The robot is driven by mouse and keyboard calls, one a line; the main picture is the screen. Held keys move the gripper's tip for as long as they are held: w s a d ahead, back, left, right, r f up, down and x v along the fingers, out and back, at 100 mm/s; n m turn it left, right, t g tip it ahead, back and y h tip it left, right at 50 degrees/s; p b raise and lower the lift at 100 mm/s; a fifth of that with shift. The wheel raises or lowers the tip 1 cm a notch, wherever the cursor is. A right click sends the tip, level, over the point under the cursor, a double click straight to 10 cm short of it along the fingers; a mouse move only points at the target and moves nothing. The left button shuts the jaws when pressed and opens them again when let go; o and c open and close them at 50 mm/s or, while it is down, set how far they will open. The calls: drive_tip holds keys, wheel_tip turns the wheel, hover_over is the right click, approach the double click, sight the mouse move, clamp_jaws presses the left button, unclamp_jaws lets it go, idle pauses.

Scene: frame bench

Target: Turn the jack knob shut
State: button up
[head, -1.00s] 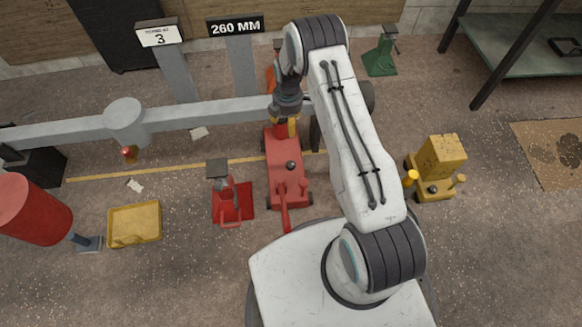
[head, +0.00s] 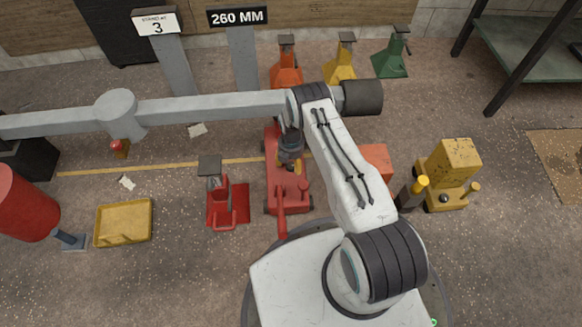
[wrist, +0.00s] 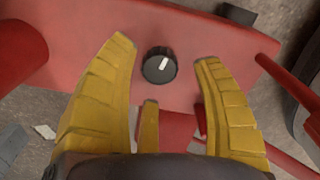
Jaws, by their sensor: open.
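The red floor jack (head: 287,198) stands on the floor in front of my base, with its handle toward me. Its black round knob (wrist: 160,66) shows in the wrist view on the red top face, with a white mark pointing up and slightly right. In the head view my gripper (head: 291,167) is over the jack and hides the knob.
A grey beam (head: 215,108) crosses behind the jack. A red stand (head: 228,205) is close on the left, beside a yellow tray (head: 123,222). A yellow machine (head: 452,172) is on the right. Orange, yellow and green stands (head: 390,60) are at the back. Signs read "3" and "260 MM" (head: 238,17).

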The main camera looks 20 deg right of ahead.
drive_tip(key=shift+f+b, duration=0.35)
drive_tip(key=shift+f, duration=0.8)
drive_tip(key=c, duration=1.2)
drive_tip(key=m+b, duration=0.2)
drive_tip(key=shift+f+m, duration=0.2)
drive_tip(key=shift+m, duration=0.2)
drive_tip(key=m+b, duration=0.2)
drive_tip(key=m, duration=0.2)
drive_tip(key=shift+r+m, duration=0.1)
drive_tip(key=shift+m, duration=0.2)
drive_tip(key=m, duration=0.4)
drive_tip(key=shift+s+m, duration=0.1)
drive_tip(key=shift+m, duration=2.1)
